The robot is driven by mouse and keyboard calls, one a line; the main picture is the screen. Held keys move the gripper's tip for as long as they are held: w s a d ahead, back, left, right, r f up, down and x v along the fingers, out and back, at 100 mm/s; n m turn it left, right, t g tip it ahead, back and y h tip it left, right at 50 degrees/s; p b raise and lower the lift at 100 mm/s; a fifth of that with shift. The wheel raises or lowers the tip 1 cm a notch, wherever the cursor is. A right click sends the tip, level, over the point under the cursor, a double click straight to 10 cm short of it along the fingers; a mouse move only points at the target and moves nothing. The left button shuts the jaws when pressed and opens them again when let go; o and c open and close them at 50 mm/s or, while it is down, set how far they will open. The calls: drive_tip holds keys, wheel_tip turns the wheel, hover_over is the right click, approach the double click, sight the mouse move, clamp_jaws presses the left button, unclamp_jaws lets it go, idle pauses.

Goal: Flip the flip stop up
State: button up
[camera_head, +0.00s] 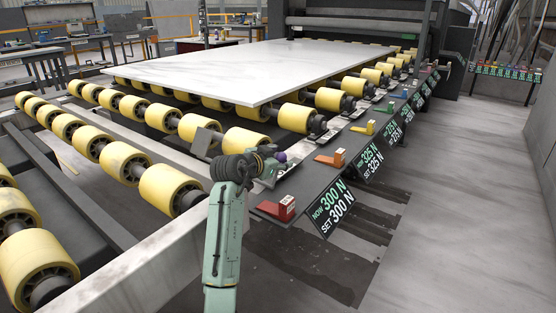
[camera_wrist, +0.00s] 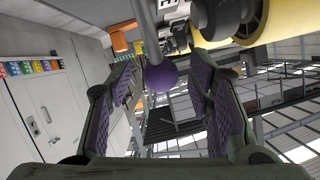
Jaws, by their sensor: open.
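The flip stop's lever shows in the wrist view as a grey rod with a purple ball (camera_wrist: 161,78) at its end. The purple ball also shows in the head view (camera_head: 281,157), beside the near end of the roller frame. My gripper (camera_head: 272,156) is at the ball in the head view. In the wrist view my gripper (camera_wrist: 160,72) is open, with its two purple-padded fingers left and right of the ball and visible gaps to both. The lever's base and pivot are partly hidden by the gripper, so I cannot tell the stop's angle.
A white stone slab (camera_head: 285,62) lies on yellow rollers (camera_head: 298,118) behind the gripper. A tilted dark plate (camera_head: 207,138) stands left of my wrist. A red block (camera_head: 278,207), an orange block (camera_head: 330,158) and force displays (camera_head: 332,206) line the right rail. The floor at right is clear.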

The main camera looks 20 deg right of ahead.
wheel_tip(320, 180, up, 10)
idle(0.6)
drive_tip(key=shift+c, duration=0.3)
